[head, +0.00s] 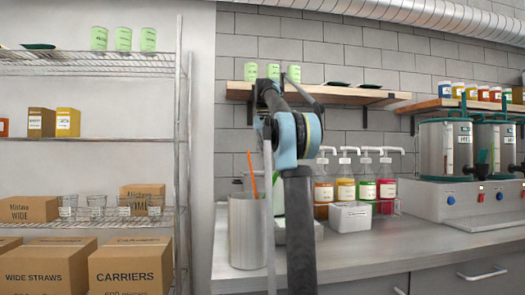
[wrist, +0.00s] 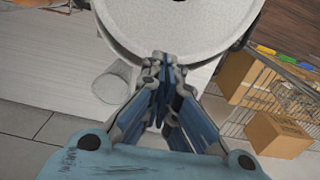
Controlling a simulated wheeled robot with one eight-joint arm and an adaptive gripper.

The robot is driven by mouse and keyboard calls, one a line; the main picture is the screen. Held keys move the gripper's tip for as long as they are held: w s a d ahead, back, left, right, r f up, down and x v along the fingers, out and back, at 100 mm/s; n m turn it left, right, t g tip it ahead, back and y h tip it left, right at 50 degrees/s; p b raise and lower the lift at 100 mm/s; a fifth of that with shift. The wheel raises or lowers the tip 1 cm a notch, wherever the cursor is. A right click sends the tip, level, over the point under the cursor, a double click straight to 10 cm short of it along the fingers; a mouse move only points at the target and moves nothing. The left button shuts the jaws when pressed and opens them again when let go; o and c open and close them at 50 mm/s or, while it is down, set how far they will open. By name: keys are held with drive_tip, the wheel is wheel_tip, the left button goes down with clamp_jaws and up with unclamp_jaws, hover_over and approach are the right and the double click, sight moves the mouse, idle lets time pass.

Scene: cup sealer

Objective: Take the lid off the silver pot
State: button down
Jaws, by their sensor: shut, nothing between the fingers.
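Two silver pots with teal trim stand side by side on the right of the counter in the head view. The left silver pot (head: 437,150) has a lid (head: 446,117) with teal parts on its top; the right silver pot (head: 493,148) is partly cut off by the frame edge. I cannot tell which one the task means. My gripper (wrist: 161,62) is shut and empty in the wrist view. It is not clearly visible in the head view, where my arm stands in front of the counter, well left of the pots. No pot shows clearly in the wrist view.
A tall grey cylinder (head: 247,232) with an orange stick stands on the counter (head: 375,249), partly behind my arm. Several colored pump bottles and a white bin (head: 350,217) stand right of it. Shelves with boxes (head: 130,266) are at left. Counter front between bin and pots is clear.

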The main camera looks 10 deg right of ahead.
wheel_tip(320, 180, down, 6)
drive_tip(key=shift+s+d+f, duration=0.1)
drive_tip(key=shift+f, duration=0.15)
drive_tip(key=shift+s+r, duration=0.15)
drive_tip(key=shift+s, duration=1.85)
drive_tip(key=shift+s+d, duration=0.15)
drive_tip(key=shift+s, duration=1.3)
wheel_tip(320, 180, up, 12)
drive_tip(key=shift+w, duration=0.15)
